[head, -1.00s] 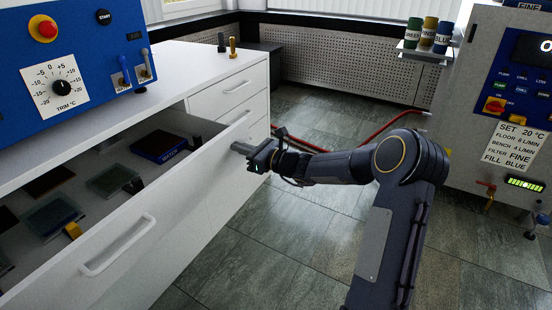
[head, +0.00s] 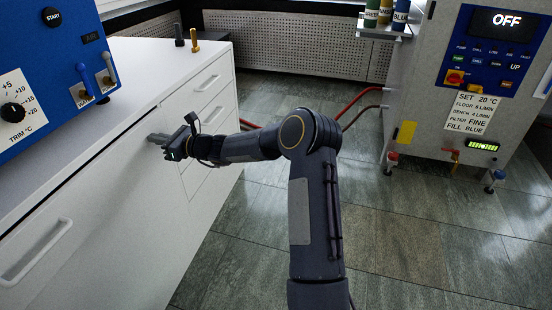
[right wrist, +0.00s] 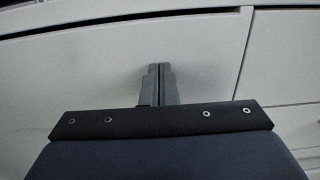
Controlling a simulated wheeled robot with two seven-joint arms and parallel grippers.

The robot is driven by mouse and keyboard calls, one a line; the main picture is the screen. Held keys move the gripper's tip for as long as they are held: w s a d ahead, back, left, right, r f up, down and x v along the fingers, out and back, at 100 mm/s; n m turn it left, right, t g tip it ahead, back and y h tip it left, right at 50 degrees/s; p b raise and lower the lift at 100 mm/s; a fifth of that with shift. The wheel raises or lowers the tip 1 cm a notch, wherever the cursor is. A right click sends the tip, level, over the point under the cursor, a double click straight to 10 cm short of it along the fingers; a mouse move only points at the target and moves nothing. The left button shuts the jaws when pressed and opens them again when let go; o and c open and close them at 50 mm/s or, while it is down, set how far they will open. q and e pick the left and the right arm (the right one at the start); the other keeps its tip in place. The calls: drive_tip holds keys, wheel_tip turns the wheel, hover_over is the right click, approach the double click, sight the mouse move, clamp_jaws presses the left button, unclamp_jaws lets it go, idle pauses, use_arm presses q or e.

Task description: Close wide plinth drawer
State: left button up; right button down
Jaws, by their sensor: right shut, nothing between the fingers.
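The wide plinth drawer (head: 110,215) is a white front with a pale bar handle (head: 36,250) at its left, under the bench top. Its front now sits close to the cabinet, with only a thin dark gap along its top edge, and its inside is hidden. My right gripper (head: 152,138) is shut and empty, its fingertips at the drawer front near its upper right end. In the right wrist view the shut fingers (right wrist: 159,72) point at the white drawer front (right wrist: 95,65); I cannot tell whether they touch it. My left gripper is not in view.
A narrower drawer stack (head: 208,100) stands right of the wide drawer. The blue press panel (head: 50,60) sits on the bench top. A grey chiller cabinet (head: 440,110) with red hoses (head: 362,108) stands at the right. The tiled floor (head: 390,225) between is clear.

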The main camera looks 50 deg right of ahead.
drive_tip(key=shift+x, duration=1.1)
drive_tip(key=shift+r, duration=0.3)
